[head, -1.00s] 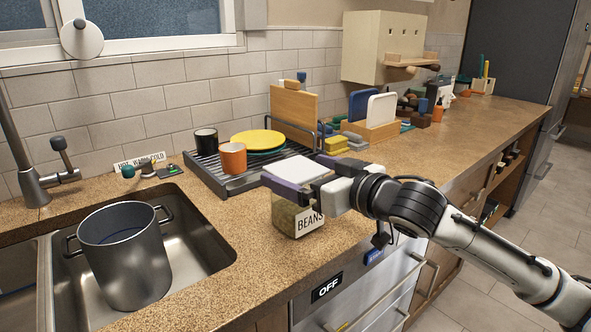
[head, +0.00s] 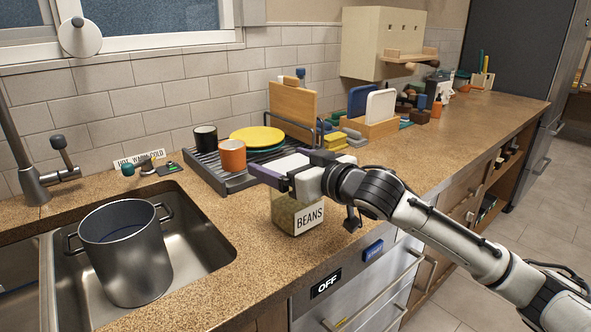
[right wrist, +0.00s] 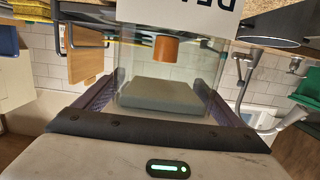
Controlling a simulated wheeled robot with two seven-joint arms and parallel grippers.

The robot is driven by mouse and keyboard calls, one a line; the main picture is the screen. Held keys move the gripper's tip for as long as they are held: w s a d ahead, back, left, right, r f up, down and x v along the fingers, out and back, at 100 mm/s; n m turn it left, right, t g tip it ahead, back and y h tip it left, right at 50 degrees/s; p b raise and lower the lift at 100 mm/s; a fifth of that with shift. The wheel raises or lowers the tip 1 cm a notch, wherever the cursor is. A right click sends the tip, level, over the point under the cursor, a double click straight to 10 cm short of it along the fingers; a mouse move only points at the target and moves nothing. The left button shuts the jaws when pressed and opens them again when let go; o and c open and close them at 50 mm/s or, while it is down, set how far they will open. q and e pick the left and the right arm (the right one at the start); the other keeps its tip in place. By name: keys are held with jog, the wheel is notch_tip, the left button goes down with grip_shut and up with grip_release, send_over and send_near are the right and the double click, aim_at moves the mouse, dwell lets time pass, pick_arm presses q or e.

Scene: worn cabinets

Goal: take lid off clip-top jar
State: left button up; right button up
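The clip-top jar (head: 297,217) is a clear glass jar labelled "BEANS", upright on the counter near its front edge. Its pale lid (head: 290,164) is partly hidden by my right gripper (head: 280,164). The right gripper is at lid height, with one dark purple finger on each side of the lid. In the right wrist view, the label is upside down at the top, and a grey slab (right wrist: 168,95), apparently the lid, lies between the spread fingers. I cannot tell whether the fingers touch it. My left gripper is out of view.
A metal pot (head: 126,255) stands in the sink (head: 205,245) at left. A dish rack (head: 205,165) with plates and an orange mug (head: 232,155) is behind the jar. The counter right of the jar (head: 400,165) has free room.

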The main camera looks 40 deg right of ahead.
jog(key=c, duration=0.8)
jog(key=shift+r, duration=0.1)
